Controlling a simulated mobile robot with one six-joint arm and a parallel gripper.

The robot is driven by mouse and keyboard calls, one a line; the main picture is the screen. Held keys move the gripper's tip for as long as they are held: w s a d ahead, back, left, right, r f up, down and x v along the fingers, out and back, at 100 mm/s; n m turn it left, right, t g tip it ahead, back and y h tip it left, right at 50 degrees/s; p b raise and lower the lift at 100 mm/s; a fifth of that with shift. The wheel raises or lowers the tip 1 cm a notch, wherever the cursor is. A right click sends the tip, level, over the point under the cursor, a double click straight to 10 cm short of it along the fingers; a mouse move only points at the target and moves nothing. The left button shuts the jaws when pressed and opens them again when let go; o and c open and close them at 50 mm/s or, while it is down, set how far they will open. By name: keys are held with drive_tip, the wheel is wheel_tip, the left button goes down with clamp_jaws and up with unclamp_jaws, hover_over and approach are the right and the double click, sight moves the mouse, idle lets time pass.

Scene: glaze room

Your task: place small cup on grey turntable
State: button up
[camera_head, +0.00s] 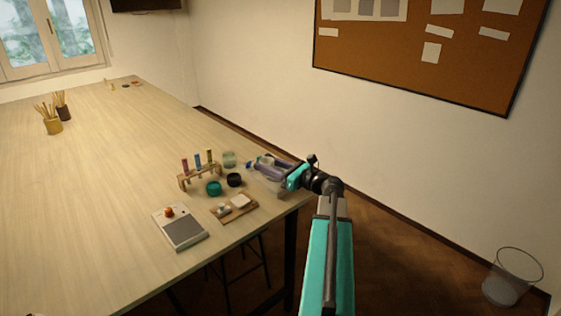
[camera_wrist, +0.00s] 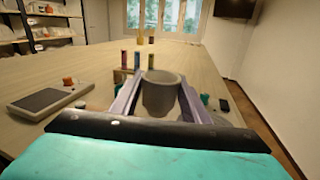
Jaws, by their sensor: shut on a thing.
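The small cup (camera_wrist: 160,94) is grey and upright in the wrist view, between the two purple fingers of my gripper (camera_wrist: 158,100). The fingers are shut on its sides. In the head view my gripper (camera_head: 262,164) is over the right edge of the table, and the cup's pale rim (camera_head: 267,160) shows between the fingers. A pale round shape (camera_head: 272,178) lies below the gripper there; I cannot tell whether it is the grey turntable. No other turntable stands out clearly. In the wrist view the cup and my gripper hide the table directly below.
A rack of coloured tubes (camera_head: 199,174), a greenish glass (camera_head: 229,159), a teal pot (camera_head: 214,188) and a black pot (camera_head: 235,180) stand left of my gripper. A small wooden tray (camera_head: 234,209) and a grey-topped device (camera_head: 183,230) are nearer.

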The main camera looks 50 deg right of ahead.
drive_tip(key=shift+w+d+f+p, duration=0.15)
drive_tip(key=shift+w+d+p, duration=0.35)
drive_tip(key=shift+d, duration=1.05)
drive_tip(key=shift+w+d+f+p, duration=0.15)
drive_tip(key=shift+w+d+p, duration=0.4)
drive_tip(key=shift+d, duration=1.05)
drive_tip(key=shift+w+d+f+p, duration=0.25)
drive_tip(key=shift+w+d, duration=0.4)
drive_tip(key=shift+d, duration=0.9)
drive_tip(key=shift+r, duration=0.1)
drive_tip(key=shift+f+p, duration=0.8)
drive_tip(key=shift+f, duration=0.95)
drive_tip(key=shift+f, duration=0.2)
drive_tip(key=o, duration=1.1)
drive_tip(key=shift+o, duration=0.2)
drive_tip(key=shift+r, duration=0.15)
